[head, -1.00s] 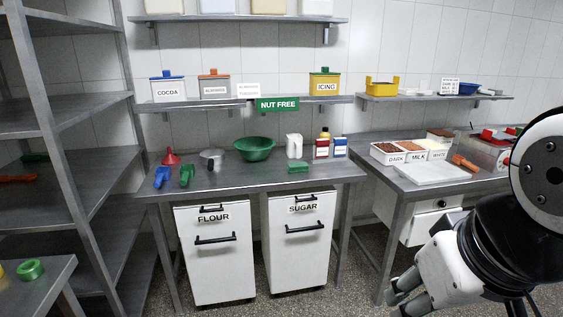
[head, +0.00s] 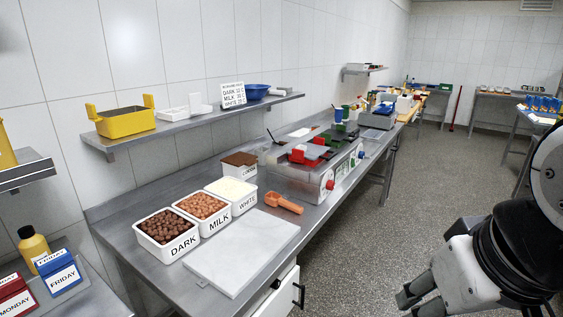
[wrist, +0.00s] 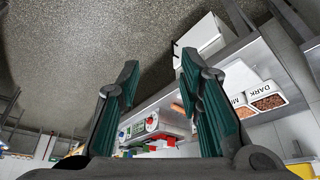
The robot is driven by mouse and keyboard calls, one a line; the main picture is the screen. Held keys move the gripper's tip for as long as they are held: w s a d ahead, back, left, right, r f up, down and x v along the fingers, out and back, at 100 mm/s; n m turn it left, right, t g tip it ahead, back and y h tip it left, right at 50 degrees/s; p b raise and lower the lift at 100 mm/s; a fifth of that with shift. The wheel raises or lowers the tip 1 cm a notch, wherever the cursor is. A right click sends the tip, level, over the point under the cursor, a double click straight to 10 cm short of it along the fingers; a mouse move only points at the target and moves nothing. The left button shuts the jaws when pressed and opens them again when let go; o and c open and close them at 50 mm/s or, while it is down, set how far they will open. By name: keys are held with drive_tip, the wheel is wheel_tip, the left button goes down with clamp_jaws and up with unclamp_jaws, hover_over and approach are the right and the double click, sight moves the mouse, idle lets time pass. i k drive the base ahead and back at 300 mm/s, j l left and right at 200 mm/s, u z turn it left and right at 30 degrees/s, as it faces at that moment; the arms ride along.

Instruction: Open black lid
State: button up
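A clear and steel machine (head: 296,187) stands on the steel counter. On its top are a red lid (head: 300,153), a green lid (head: 318,149) and dark flat pieces (head: 325,136); which of these is the black lid I cannot tell at this size. My gripper (head: 412,297) is at the lower right in the head view, over the floor and apart from the counter. In the wrist view my gripper (wrist: 157,75) is open with nothing between its fingers. The machine (wrist: 155,122) shows there upside down beyond the fingers.
White tubs of dark (head: 168,228), milk (head: 202,207) and white (head: 231,189) pieces stand left of the machine. An orange scoop (head: 284,203) and a marble slab (head: 243,250) lie in front. A shelf (head: 195,125) hangs above. The floor to the right (head: 385,215) is clear.

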sight(338, 136)
drive_tip(key=i+l+z, duration=0.2)
drive_tip(key=i, duration=0.5)
drive_tip(key=i+l+z, duration=0.15)
drive_tip(key=i, duration=0.6)
drive_tip(key=i+l+u, duration=0.3)
drive_tip(key=i+l, duration=0.15)
drive_tip(key=i, duration=0.2)
